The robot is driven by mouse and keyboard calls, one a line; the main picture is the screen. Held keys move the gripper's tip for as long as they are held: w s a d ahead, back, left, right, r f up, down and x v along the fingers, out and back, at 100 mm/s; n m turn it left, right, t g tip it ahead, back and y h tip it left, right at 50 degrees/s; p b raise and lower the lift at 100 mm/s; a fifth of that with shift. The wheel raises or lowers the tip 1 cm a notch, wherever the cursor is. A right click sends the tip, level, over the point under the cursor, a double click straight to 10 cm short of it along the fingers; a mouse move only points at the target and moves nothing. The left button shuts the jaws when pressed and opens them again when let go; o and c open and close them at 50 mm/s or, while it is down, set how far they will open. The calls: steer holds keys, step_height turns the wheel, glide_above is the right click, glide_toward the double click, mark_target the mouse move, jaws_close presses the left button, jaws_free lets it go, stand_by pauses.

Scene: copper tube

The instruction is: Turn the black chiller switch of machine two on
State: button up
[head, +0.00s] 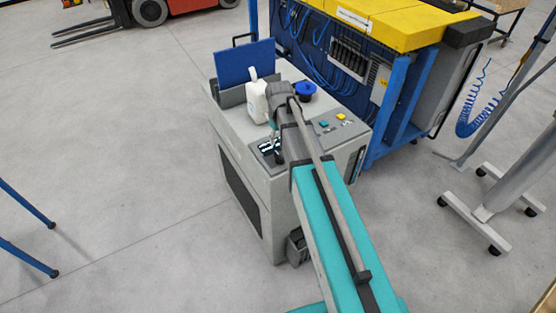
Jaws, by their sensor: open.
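A grey cabinet machine (232,150) stands in the middle of the head view, with a control panel on its top. The panel shows a teal button (323,124) and a yellow button (340,117). My teal and grey arm reaches in from the bottom and covers part of the panel. My gripper (271,150) is small and dark at the panel's left part, open, close above or at its surface; I cannot tell if it touches. I cannot make out the black chiller switch; it may be hidden by my arm or gripper. No machine number is readable.
A white jug (256,100), a blue-topped container (304,90) and an upright blue panel (245,62) stand on the machine's top. A blue frame with a yellow top (400,25) stands behind. A wheeled stand (484,212) is at right. The floor at left is mostly clear.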

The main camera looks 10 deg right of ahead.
mark_target(278, 155)
steer(key=shift+f+b, duration=4.4)
steer(key=shift+f, duration=0.25)
steer(key=shift+c, duration=0.3)
jaws_close()
steer(key=shift+a, duration=0.1)
